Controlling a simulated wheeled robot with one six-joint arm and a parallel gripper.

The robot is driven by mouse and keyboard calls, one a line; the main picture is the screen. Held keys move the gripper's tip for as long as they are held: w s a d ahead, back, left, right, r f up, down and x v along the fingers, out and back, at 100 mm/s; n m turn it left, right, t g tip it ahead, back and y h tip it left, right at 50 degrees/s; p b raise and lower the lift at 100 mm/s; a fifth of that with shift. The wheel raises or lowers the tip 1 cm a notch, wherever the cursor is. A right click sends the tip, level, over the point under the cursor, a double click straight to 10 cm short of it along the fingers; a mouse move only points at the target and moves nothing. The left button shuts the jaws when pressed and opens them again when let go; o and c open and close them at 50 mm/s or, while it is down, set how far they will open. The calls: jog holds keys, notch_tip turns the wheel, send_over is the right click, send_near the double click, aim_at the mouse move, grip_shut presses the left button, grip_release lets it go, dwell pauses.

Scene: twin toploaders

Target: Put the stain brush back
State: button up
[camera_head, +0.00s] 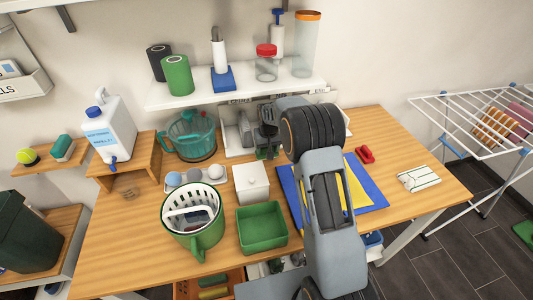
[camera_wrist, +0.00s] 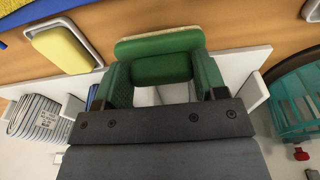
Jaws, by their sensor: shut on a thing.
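The stain brush (camera_wrist: 160,69) is a green block with a pale cream edge in the wrist view. My gripper (camera_wrist: 163,80) is shut on it, with one finger on each side. In the head view my gripper (camera_head: 265,128) is at the back of the table, in front of the wall. A white rack (camera_head: 232,148) with compartments stands there, and its white walls also show around the brush in the wrist view (camera_wrist: 252,92). I cannot tell whether the brush touches the rack. The brush is mostly hidden by my gripper and arm in the head view.
A yellow sponge (camera_wrist: 62,49) and a striped roll (camera_wrist: 40,120) sit close by. A shelf (camera_head: 240,92) with bottles hangs above. A white box (camera_head: 251,183) and green tray (camera_head: 262,227) stand in front.

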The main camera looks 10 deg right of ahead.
aim_at(267, 149)
jog(key=shift+f, duration=1.6)
jog(key=shift+f, duration=0.1)
jog(key=o, duration=0.9)
jog(key=shift+c, duration=0.2)
